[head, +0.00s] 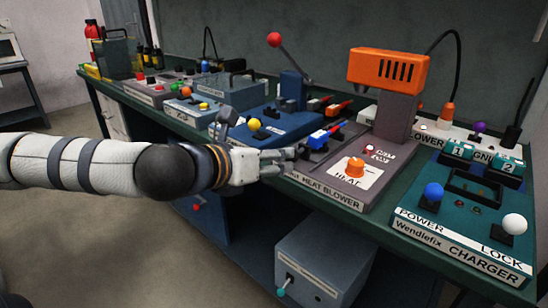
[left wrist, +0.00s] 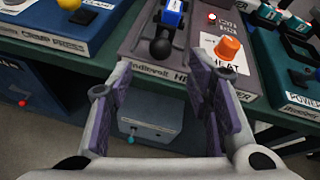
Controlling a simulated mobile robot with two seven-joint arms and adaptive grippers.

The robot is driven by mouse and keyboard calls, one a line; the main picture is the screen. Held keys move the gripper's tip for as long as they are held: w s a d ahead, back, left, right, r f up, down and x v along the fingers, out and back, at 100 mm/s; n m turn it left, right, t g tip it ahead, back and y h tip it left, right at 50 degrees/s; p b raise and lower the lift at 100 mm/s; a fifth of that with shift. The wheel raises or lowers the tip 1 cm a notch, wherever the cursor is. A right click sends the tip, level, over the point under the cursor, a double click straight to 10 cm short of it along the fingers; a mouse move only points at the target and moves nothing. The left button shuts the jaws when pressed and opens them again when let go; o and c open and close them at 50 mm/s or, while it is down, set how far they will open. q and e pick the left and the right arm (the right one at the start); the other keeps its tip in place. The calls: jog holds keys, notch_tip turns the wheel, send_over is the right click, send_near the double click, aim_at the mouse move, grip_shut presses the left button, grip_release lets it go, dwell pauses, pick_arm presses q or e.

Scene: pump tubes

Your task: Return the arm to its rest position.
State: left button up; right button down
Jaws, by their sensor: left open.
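My left arm (head: 100,165) comes in from the left in the head view and reaches level across the front of the bench. Its gripper (head: 285,160) is at the bench's front edge, just left of the heat blower's orange knob (head: 355,167). In the left wrist view the gripper (left wrist: 165,115) is open, with two purple-padded fingers apart and nothing between them. Beyond the fingertips is the heat blower (left wrist: 190,62), with a blue piece (left wrist: 172,14) and a black knob lying along its left side. My right gripper is not in view.
The green bench (head: 400,235) holds a teal charger (head: 465,215), an orange-topped blower head (head: 388,68) and a blue device with a red-balled lever (head: 274,40). A grey box (head: 325,255) stands below the bench top. The floor at lower left is clear.

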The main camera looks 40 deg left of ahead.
pick_arm(q)
jog(key=shift+d, duration=0.1)
jog(key=s+d+f+m+g+h+p, duration=0.25)
jog(key=s+d+f+m+g, duration=0.2)
jog(key=d+f+m, duration=0.6)
jog(key=s+d+f+m+g, duration=0.4)
jog(key=s+d+f+m, duration=0.1)
jog(key=s+f+m, duration=0.6)
jog(key=s+a+f+m+g+p, duration=0.1)
jog(key=s+a+f+m+g, duration=0.1)
jog(key=s+m, duration=0.3)
jog(key=s+a+f+m+g+y+p, duration=0.1)
jog(key=s+a+f+m+g, duration=0.1)
jog(key=s+m, duration=0.4)
jog(key=s+a+f+m+g+y+p, duration=0.1)
jog(key=s+m, duration=0.5)
jog(key=s, duration=0.7)
jog(key=a+f+g, duration=0.1)
jog(key=g, duration=0.1)
jog(key=shift+s+a+g, duration=0.15)
jog(key=shift+s+g, duration=0.2)
jog(key=shift+s, duration=0.05)
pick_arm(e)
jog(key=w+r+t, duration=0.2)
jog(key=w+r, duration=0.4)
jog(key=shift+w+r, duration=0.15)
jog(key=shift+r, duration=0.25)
